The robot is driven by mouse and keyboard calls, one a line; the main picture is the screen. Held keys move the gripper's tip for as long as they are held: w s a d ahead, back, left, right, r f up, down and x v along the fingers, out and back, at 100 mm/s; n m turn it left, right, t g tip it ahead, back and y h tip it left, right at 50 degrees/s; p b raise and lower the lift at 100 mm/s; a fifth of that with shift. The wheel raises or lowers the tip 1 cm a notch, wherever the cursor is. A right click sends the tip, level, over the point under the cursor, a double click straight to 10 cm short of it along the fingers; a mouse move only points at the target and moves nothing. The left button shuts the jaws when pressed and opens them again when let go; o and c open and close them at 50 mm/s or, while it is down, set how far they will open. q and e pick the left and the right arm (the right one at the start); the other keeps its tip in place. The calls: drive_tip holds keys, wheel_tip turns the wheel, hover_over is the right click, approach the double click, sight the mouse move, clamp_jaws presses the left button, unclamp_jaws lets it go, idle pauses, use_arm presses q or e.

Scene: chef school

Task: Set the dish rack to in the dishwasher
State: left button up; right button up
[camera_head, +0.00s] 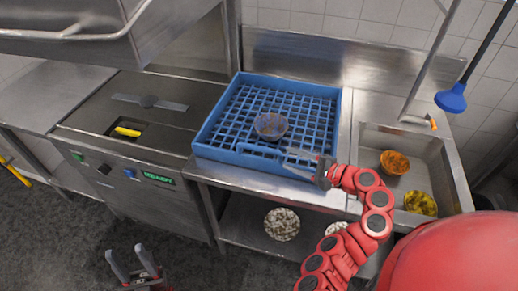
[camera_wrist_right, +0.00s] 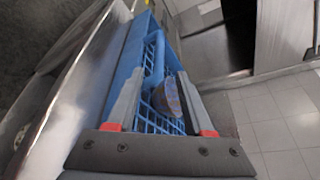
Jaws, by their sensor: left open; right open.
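The blue dish rack (camera_head: 222,153) sits flat on the steel counter, to the right of the dishwasher (camera_head: 85,115). A stained bowl (camera_head: 270,125) is inside the rack, near its front middle. The dishwasher's hood (camera_head: 170,35) is raised above its dark bed. My right gripper (camera_head: 287,161) is open at the rack's front right edge. In the right wrist view its fingers (camera_wrist_right: 160,75) are spread, with the rack's blue rim (camera_wrist_right: 157,55) and the bowl (camera_wrist_right: 168,97) showing between them. I cannot tell whether they touch the rim. My left gripper (camera_head: 133,262) is open and empty, low over the floor.
A sink (camera_head: 440,165) at the right holds an orange-brown bowl (camera_head: 395,162) and a yellow bowl (camera_head: 420,203). More dishes (camera_head: 282,224) stand on the shelf below the counter. A yellow object (camera_head: 128,132) shows in the dishwasher bed's recess. A blue-headed plunger-like tool (camera_head: 451,99) is above the sink.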

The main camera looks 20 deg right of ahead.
sight(263, 150)
drive_tip(key=p+x, duration=0.3)
drive_tip(key=x, duration=0.8)
drive_tip(key=shift+w+a, duration=0.2)
drive_tip(key=shift+a, duration=0.05)
drive_tip(key=shift+w+a+f, duration=0.15)
drive_tip(key=shift+w, duration=0.2)
clamp_jaws()
drive_tip(key=shift+f, duration=0.1)
idle(0.5)
